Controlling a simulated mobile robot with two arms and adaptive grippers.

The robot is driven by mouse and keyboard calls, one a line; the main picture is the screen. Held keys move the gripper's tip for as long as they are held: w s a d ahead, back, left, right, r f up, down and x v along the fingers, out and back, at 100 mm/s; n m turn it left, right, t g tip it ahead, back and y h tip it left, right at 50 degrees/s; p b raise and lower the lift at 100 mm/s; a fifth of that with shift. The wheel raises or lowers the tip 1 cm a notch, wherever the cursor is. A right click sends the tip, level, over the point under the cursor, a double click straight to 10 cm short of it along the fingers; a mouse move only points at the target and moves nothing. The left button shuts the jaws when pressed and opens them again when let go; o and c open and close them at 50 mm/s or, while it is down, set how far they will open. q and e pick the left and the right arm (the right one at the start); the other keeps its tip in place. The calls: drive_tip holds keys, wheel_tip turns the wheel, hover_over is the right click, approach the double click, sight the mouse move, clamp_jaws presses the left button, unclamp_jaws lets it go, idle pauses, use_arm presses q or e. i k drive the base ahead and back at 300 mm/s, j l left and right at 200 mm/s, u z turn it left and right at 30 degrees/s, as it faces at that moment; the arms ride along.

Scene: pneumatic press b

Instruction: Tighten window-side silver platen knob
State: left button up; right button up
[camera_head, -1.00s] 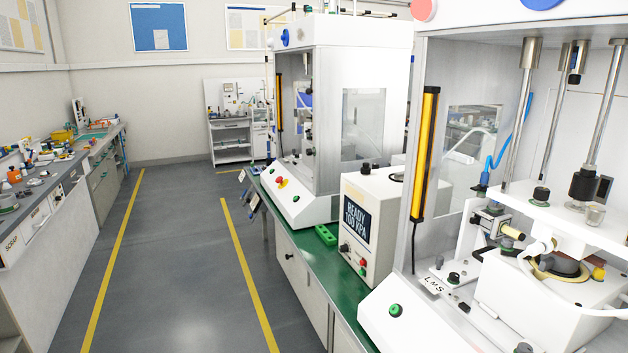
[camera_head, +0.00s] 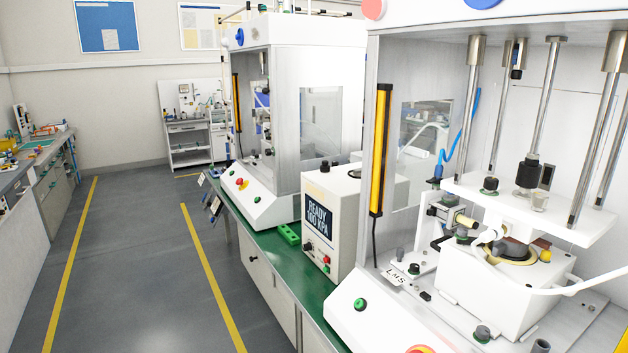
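The near press stands at the right with a white platen (camera_head: 580,228) hung on several steel rods. A small silver knob (camera_head: 540,201) sits upright on the platen, just right of a black collar (camera_head: 528,174) on a rod. A dark knob with a green base (camera_head: 490,185) sits farther left on the platen. I cannot tell how tight either knob is. Neither of my grippers is in view, and nothing touches the knobs.
A yellow light bar (camera_head: 380,150) and frame post edge the press opening. A white block (camera_head: 495,290) and white hose (camera_head: 590,283) lie below the platen. A control box (camera_head: 330,220) stands left on the green bench (camera_head: 270,258). The floor aisle (camera_head: 130,270) is clear.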

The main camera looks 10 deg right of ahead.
sight(539, 201)
drive_tip(key=z, duration=1.4)
